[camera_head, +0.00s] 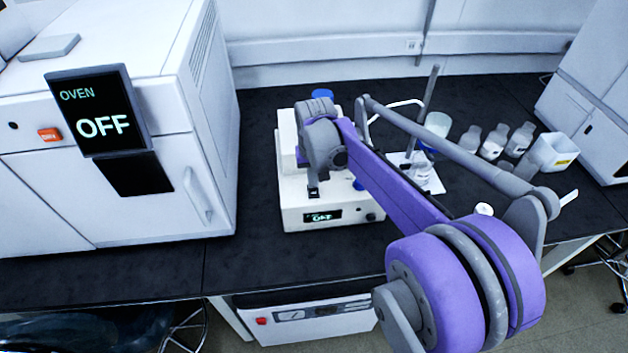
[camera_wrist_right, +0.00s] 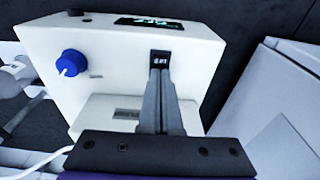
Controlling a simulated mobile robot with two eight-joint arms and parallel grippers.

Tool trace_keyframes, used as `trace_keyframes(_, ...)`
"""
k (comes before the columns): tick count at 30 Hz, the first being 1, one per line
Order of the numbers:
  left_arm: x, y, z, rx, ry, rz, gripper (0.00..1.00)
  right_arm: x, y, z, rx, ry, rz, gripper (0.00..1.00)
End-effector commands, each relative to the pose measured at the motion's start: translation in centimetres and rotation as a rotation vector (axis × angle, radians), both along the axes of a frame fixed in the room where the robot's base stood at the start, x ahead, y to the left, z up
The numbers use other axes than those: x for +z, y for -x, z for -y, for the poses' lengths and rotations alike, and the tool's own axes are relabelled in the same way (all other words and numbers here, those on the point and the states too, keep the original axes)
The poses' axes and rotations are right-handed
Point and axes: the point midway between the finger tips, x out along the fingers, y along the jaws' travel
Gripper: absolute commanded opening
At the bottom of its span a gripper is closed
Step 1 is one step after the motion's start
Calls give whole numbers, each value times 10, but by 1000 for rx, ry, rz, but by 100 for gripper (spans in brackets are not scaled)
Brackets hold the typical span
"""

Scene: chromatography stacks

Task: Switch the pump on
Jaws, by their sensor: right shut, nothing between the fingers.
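The white pump (camera_head: 296,211) stands on the black bench in the middle of the head view. Its front display (camera_head: 322,216) appears to read OFF. My right gripper (camera_head: 313,192) is over the pump's front part, fingers together with nothing between them. The right wrist view shows the pump's white body (camera_wrist_right: 115,45) with a blue knob (camera_wrist_right: 71,63) and the display (camera_wrist_right: 150,22). There the shut right gripper (camera_wrist_right: 159,73) has its tips at a small black switch-like part (camera_wrist_right: 160,57). I cannot tell if they touch it. My left gripper is in neither view.
A large white oven (camera_head: 185,110) with an OFF screen (camera_head: 103,115) stands to the left. The bench front (camera_head: 110,270) before the oven is clear.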

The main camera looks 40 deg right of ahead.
Motion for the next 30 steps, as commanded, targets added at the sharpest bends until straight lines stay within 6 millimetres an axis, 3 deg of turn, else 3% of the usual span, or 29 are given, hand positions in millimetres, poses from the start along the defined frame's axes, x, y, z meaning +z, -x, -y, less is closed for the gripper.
trace_keyframes(3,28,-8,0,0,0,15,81,35,-6,-2,2,0,5,0)
trace_keyframes(15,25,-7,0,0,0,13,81,108,10,-9,2,-1,0,0)
trace_keyframes(21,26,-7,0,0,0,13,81,121,13,-10,2,-1,0,0)
trace_keyframes(30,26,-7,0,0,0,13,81,122,13,-10,2,-1,0,0)
